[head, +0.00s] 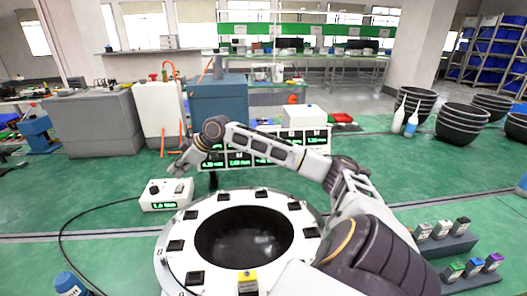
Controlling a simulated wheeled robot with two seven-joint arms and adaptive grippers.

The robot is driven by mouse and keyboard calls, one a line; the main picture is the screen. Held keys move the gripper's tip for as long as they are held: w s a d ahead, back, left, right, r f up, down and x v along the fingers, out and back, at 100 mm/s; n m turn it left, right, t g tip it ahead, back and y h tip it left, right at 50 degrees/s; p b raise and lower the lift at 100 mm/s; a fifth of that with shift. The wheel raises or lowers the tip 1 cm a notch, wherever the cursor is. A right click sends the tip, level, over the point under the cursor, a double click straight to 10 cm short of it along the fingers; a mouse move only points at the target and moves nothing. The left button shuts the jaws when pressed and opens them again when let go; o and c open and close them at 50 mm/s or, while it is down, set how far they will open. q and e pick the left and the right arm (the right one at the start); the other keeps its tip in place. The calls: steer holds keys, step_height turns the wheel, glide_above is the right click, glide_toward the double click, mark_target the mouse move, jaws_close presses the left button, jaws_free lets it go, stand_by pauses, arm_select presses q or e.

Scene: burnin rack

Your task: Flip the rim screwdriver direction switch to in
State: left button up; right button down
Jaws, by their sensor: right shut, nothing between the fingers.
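A small white control box (153,203) with a green lit readout stands on the left of the white ring-shaped rim (172,262); a black cable runs from it. Small knobs or switches show on its top, too small to tell which way any is set. My right arm reaches across from the lower right, over the far side of the rim. My right gripper (174,173) is shut and empty, just above the back right of the box; I cannot tell if it touches. My left gripper is not in view.
The rim has a dark round opening and several black blocks, with a yellow-topped block (247,281) at its front. A panel of green readouts (240,160) stands behind my arm. A blue-capped bottle (68,284) is lower left; small coloured units (474,267) sit lower right.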

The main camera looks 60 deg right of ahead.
arm_select(q)
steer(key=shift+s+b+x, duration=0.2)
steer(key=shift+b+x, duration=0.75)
steer(key=shift+b, duration=0.1)
arm_select(e)
steer(key=v, duration=0.9)
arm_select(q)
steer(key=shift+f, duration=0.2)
arm_select(e)
steer(key=shift+s+d+r, duration=0.1)
steer(key=shift+s, duration=0.15)
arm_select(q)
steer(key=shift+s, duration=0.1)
